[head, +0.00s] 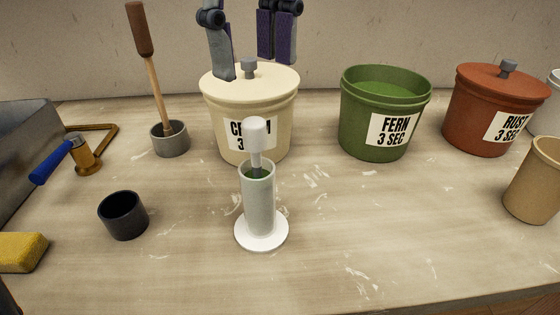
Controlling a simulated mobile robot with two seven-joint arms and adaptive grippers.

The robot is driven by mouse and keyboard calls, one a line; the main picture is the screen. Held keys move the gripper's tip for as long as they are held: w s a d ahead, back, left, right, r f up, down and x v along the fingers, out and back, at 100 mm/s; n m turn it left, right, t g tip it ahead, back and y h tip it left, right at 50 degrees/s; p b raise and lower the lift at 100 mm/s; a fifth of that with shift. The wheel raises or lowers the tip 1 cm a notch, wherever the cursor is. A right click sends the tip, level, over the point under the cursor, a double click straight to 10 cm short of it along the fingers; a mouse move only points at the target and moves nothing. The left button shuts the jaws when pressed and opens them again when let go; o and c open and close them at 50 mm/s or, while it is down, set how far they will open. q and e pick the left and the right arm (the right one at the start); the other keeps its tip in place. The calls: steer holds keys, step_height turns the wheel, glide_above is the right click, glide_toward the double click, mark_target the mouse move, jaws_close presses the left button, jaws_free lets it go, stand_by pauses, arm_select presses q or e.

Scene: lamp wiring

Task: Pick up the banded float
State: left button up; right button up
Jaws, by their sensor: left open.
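A white float (257,134) with a thick rounded top and a narrower stem stands upright in a pale cylinder (258,205) on a round white foot. Its stem looks darker at the cylinder's mouth, where some green shows; its lower part is hidden and I cannot make out separate bands. My left gripper (250,68) is at the top of the head view, open, with its fingers on either side of the cream lid's grey knob. It is above and behind the float, apart from it. My right gripper is out of view.
The lidded cream bucket (220,120) stands just behind the float. The open green bucket (352,128) and lidded rust bucket (475,125) are to the right. A brush pot (171,145), black cup (123,222) and yellow sponge (20,252) are left.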

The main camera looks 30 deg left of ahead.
mark_target(254, 121)
arm_select(q)
steer(key=f, duration=0.2)
steer(key=s+f, duration=0.1)
steer(key=f, duration=0.1)
steer(key=shift+s, duration=0.15)
steer(key=f, duration=0.3)
steer(key=w+f+b, duration=0.1)
steer(key=f, duration=0.1)
steer(key=shift+w+a+f, duration=0.1)
steer(key=shift+a+f, duration=0.05)
steer(key=shift+f, duration=0.65)
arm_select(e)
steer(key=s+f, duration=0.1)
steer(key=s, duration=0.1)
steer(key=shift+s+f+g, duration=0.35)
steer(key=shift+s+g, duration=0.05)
arm_select(q)
steer(key=shift+c, duration=0.5)
jaws_close()
